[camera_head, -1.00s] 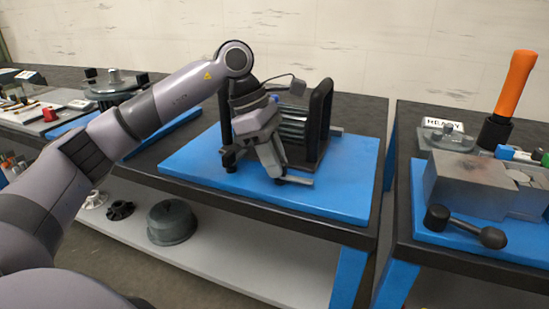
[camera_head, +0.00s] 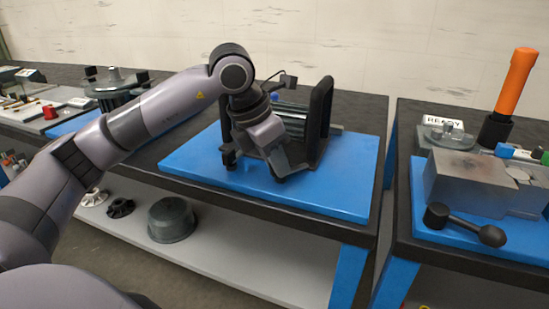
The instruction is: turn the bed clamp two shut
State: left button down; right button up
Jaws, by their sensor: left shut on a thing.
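My left gripper (camera_head: 285,172) is shut low at the front of the black-framed machine (camera_head: 321,118) on the blue board (camera_head: 330,189). What it holds is mostly hidden behind its own jaws; by its place it is a bed clamp at the machine's front edge. Another small dark clamp (camera_head: 229,156) stands at the machine's front left foot, apart from the jaws. I cannot tell which clamp is number two or how far it is turned. My right gripper is not in view.
To the right, another bench holds a grey vise (camera_head: 470,180) with a black ball-ended handle (camera_head: 466,225) and an orange-handled tool (camera_head: 515,80). A dark pot (camera_head: 171,220) stands on the lower shelf. The blue board's front right is clear.

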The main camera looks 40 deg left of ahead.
pick_arm(q)
jog(key=n, duration=0.1)
jog(key=n+y, duration=0.1)
jog(key=n, duration=0.1)
jog(key=shift+d+n, duration=0.25)
jog(key=shift+n, duration=0.05)
jog(key=shift+d+n+y, duration=0.15)
jog(key=shift+n+y, duration=0.75)
jog(key=shift+n, duration=1)
jog(key=c, duration=1.1)
grip_release()
jog(key=p+v, duration=0.1)
jog(key=v, duration=0.6)
jog(key=shift+s+r, duration=0.1)
